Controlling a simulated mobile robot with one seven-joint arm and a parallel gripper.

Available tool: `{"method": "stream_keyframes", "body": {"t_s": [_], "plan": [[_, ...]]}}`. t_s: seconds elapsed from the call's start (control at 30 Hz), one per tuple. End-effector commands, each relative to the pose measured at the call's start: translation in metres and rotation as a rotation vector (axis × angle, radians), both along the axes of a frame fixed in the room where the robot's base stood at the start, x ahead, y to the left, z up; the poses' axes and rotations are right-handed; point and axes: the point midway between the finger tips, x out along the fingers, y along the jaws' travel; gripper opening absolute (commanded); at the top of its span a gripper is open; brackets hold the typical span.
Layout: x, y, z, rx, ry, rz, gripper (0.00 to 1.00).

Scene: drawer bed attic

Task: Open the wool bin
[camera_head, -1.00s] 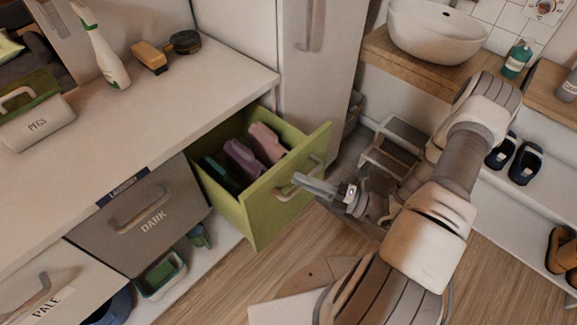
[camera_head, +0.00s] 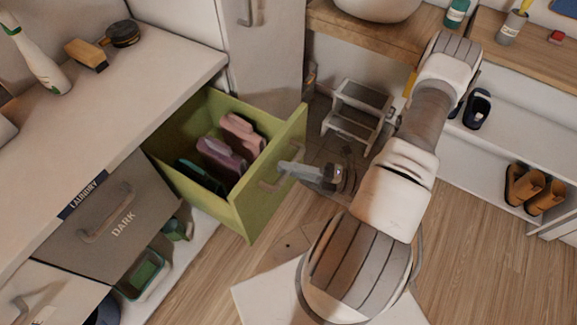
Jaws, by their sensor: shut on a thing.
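The green drawer bin (camera_head: 278,163) stands pulled out from under the counter, right of the bin marked DARK. Folded cloths lie inside it: a pink one (camera_head: 243,135), a mauve one (camera_head: 221,156) and a dark green one (camera_head: 200,177). No label shows on the part of its front that I can see. My gripper (camera_head: 284,170) is at its front, shut on the handle (camera_head: 270,178). The fingers hide part of the handle.
The DARK bin (camera_head: 90,240) is shut under the white counter (camera_head: 150,80). A grey step stool (camera_head: 355,115) stands behind my arm. A tall white cabinet (camera_head: 265,65) stands beside the green bin. Wooden floor (camera_head: 475,235) is open at the right.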

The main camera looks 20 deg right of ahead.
Motion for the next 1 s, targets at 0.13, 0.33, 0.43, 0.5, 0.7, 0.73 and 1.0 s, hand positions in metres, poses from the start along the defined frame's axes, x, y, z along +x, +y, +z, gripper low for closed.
{"method": "stream_keyframes", "body": {"t_s": [0.13,0.33,0.43,0.5,0.7,0.73,1.0], "plan": [[0.0,0.0,0.0,0.0,-0.001,-0.001,0.4],[0.0,0.0,0.0,-0.001,-0.001,0.0,0.49],[0.0,0.0,0.0,-0.001,-0.001,0.0,0.49],[0.0,-0.001,0.0,-0.001,0.0,-0.001,0.49],[-0.012,-0.02,-0.004,-0.003,-0.001,-0.005,0.49],[-0.015,-0.025,-0.006,-0.004,0.0,-0.004,0.49],[-0.051,-0.08,-0.018,-0.004,0.001,-0.004,0.49]]}}
